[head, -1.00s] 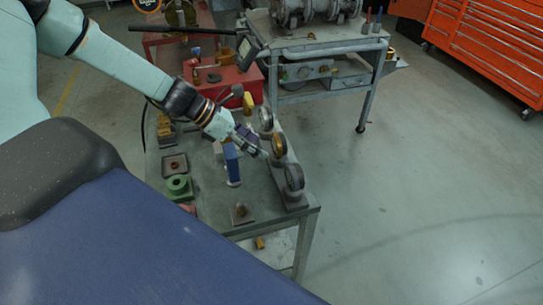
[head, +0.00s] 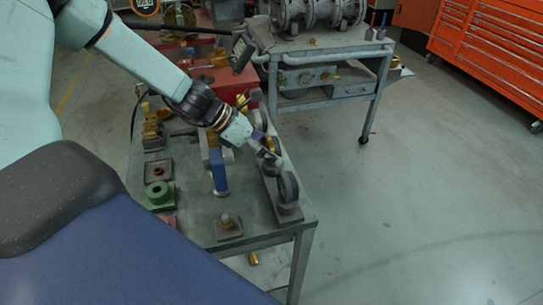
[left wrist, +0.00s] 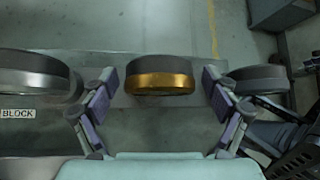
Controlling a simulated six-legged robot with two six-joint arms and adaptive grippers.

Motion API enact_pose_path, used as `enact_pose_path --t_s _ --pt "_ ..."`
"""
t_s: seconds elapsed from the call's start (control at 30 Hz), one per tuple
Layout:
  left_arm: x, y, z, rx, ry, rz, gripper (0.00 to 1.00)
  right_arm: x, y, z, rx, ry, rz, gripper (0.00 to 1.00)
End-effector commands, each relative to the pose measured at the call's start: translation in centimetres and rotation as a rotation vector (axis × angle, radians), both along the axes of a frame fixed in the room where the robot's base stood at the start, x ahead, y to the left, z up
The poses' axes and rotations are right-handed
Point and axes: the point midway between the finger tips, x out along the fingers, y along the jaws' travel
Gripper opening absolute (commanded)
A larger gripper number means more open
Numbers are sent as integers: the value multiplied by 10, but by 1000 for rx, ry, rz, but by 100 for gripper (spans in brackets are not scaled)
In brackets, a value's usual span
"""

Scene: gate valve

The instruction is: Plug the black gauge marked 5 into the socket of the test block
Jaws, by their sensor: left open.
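Three round gauges stand in a row along the right edge of the bench. In the head view the dark front gauge (head: 288,187) and the far gauge (head: 261,118) show. In the left wrist view a brass-rimmed gauge (left wrist: 160,78) sits between the spread, empty fingers of the left gripper (left wrist: 158,98). A silver-rimmed gauge (left wrist: 38,78) is on the left and a dark gauge (left wrist: 256,78) on the right, partly behind a finger. No number is legible. Which bench fixture is the test block is unclear.
A label reading BLOCK (left wrist: 18,114) shows at the wrist view's left edge. Floor is clear on the right.

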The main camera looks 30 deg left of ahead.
Motion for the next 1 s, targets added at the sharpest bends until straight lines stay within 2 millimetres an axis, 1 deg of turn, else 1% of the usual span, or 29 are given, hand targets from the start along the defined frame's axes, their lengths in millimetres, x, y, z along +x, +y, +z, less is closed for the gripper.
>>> enact_pose_path --t_s 0.03,0.3,0.33,1.0 --pt "1 -1 -2 1 1 0 87 0 0 -3 0 0 0 40" --pt "3 -1 -1 1 1 1 87 0 0 -2 0 -1 0 40" --pt "4 -1 -1 1 1 1 85 0 0 -2 0 -1 0 40" --pt "5 -1 -1 0 0 1 28 0 0 -2 0 -1 0 40"
